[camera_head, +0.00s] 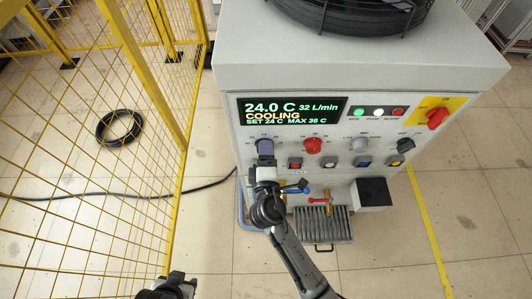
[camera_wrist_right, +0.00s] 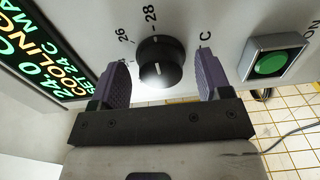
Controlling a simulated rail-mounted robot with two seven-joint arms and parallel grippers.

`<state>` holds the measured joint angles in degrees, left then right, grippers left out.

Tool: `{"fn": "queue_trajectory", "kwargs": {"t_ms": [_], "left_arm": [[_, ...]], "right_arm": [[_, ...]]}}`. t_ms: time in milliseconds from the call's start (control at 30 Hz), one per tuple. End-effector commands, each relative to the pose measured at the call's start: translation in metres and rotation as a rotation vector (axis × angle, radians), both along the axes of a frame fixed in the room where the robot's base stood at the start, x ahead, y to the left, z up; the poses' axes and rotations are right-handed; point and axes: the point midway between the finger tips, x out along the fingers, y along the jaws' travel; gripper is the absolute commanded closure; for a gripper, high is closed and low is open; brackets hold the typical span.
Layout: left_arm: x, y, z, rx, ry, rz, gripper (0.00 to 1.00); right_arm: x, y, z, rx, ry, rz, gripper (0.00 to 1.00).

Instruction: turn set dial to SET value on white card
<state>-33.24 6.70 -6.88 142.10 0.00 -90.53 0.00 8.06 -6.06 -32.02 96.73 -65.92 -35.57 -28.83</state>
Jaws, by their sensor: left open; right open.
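The set dial (camera_wrist_right: 160,70) is a black ribbed knob with a white pointer line, on the light front panel in the right wrist view. In the head view the right gripper (camera_head: 265,148) largely hides this dial. The display (camera_head: 290,110) reads 24.0 C, 32 L/min, COOLING, SET 24 C, MAX 36 C. My left gripper (camera_head: 172,287) is at the bottom edge, open and empty. I cannot make out a white card.
Right of the dial are a red knob (camera_head: 313,145), a grey knob (camera_head: 359,144) and a black knob (camera_head: 405,145). Several coloured buttons sit below. A blue-handled valve (camera_head: 296,187) and black box (camera_head: 374,192) stick out lower down. A yellow mesh fence (camera_head: 90,140) stands left.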

Motion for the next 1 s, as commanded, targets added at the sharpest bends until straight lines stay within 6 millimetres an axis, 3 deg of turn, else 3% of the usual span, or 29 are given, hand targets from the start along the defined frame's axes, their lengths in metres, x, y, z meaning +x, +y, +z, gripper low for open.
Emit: {"fn": "queue_trajectory", "kwargs": {"t_ms": [267,700,1000], "left_arm": [[0.0,0.003,0.002,0.009,0.0,-0.006,0.57],[0.0,0.001,0.009,0.005,-0.001,-0.003,0.57],[0.0,-0.001,0.01,-0.004,0.0,0.003,0.57]], "right_arm": [[-0.011,0.0,0.0,-0.001,0.001,0.0,0.29],[-0.094,-0.001,-0.001,0.001,0.003,0.0,0.29],[-0.13,-0.001,0.0,0.0,0.001,0.0,0.29]]}}
